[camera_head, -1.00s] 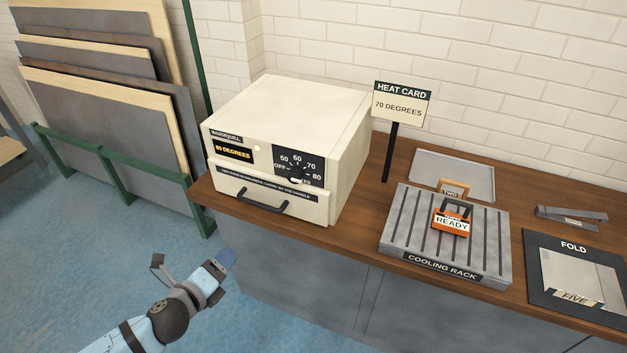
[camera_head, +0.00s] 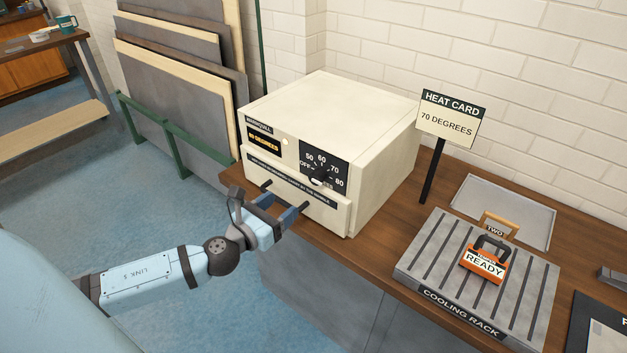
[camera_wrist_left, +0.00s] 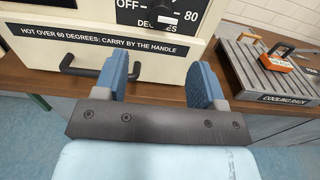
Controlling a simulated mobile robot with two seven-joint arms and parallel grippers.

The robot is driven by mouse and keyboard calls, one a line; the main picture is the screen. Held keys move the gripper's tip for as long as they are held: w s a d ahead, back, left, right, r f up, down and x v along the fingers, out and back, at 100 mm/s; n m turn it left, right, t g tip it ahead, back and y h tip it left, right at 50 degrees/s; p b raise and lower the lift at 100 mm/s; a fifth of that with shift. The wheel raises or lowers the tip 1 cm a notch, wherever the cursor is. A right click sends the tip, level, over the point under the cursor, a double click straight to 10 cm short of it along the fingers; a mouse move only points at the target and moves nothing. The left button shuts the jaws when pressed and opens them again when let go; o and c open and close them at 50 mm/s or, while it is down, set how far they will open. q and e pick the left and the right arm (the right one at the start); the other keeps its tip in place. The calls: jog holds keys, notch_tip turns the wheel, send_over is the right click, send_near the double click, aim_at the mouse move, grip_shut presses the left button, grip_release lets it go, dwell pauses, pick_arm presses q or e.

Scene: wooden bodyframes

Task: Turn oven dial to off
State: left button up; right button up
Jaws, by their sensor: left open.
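The oven (camera_head: 330,130) is a cream box on the wooden bench. Its dial (camera_head: 319,175) is a dark knob on a black panel marked OFF, 50, 60, 70 and 80. In the left wrist view the dial (camera_wrist_left: 164,20) shows only in part at the top edge. A dark handle (camera_wrist_left: 78,70) crosses the drawer front below it. My left gripper (camera_head: 279,208) is open and empty, in front of the oven handle and below the dial. Its blue fingers (camera_wrist_left: 160,82) point at the drawer front. Whether they touch it is unclear. My right gripper is not in view.
A heat card sign (camera_head: 447,118) reading 70 DEGREES stands right of the oven. Boards (camera_head: 170,90) lean in a green rack at left. The floor left of the bench is clear.

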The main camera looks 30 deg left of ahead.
aim_at(314, 179)
pick_arm(q)
jog(key=w, duration=0.3)
jog(key=w+p, duration=0.1)
jog(key=w, duration=0.3)
jog(key=w+d, duration=0.1)
jog(key=w, duration=0.2)
jog(key=shift+w, duration=0.75)
jog(key=c, duration=0.9)
